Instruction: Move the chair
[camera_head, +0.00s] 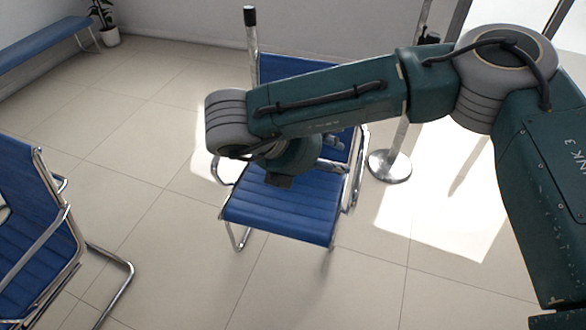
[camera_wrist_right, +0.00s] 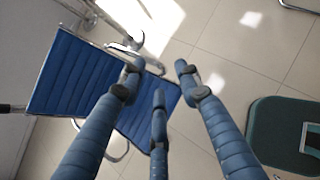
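A blue chair (camera_head: 285,208) with a chrome frame stands upright in the middle of the head view. My right arm crosses in front of its backrest and hides part of it. My right gripper (camera_head: 336,150) is over the seat, beside the chair's right-hand chrome armrest (camera_head: 356,170). In the right wrist view its fingers (camera_wrist_right: 158,76) are spread and empty. The chair's ribbed blue backrest (camera_wrist_right: 72,76) lies to their left there, and the armrest is close to the fingertips. I cannot tell whether they touch it. My left gripper is not in view.
Another blue chair (camera_head: 30,225) stands at the left. A blue bench (camera_head: 40,45) and a potted plant (camera_head: 109,35) are along the back wall. A chrome post base (camera_head: 390,166) stands just right of the chair. Open tiled floor lies in front and to the left.

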